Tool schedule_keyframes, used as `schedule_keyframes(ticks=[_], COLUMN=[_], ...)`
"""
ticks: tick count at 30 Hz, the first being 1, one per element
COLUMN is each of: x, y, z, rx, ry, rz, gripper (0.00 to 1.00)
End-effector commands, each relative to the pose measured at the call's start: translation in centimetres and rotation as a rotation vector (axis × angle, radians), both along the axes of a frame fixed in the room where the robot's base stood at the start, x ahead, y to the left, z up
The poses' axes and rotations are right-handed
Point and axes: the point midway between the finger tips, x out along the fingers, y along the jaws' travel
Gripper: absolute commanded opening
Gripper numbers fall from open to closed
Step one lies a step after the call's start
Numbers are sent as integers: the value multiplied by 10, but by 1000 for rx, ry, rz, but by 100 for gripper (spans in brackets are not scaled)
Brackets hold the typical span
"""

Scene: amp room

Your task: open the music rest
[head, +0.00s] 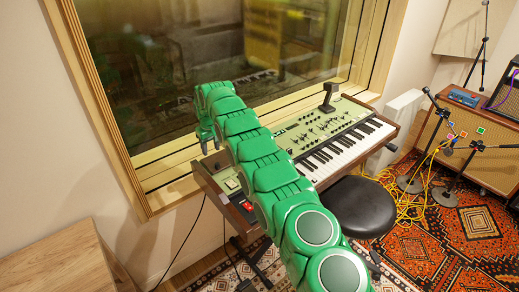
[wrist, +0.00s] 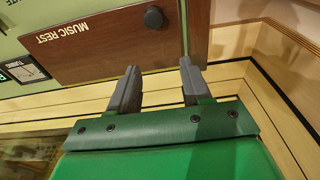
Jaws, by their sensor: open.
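The music rest (wrist: 100,45) is a brown wooden panel with white "MUSIC REST" lettering in the wrist view. It lies flat against the green keyboard panel. A round dark knob (wrist: 154,17) sticks out near its edge. My gripper (wrist: 160,70) is open and empty. Its two grey fingertips are at the panel's edge, just short of the knob, with the knob roughly in line with the gap. In the head view my gripper (head: 207,143) is over the left end of the green keyboard (head: 328,128); I cannot make out the music rest there.
A tuning meter (wrist: 22,70) is beside the panel. The window sill (head: 165,172) runs close behind the keyboard. A black stool (head: 361,204) stands in front, and a black upright piece (head: 328,97) rises from the keyboard's back. Yellow cables (head: 412,200) lie on the rug.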

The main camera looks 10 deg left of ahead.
Motion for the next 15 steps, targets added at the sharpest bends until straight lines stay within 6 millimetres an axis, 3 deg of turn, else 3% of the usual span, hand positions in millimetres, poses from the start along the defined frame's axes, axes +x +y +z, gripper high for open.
schedule_keyframes(ticks=[15], x=[-15], y=[-13], z=[-12], rx=[-2], ry=[2], rz=[0], gripper=[48])
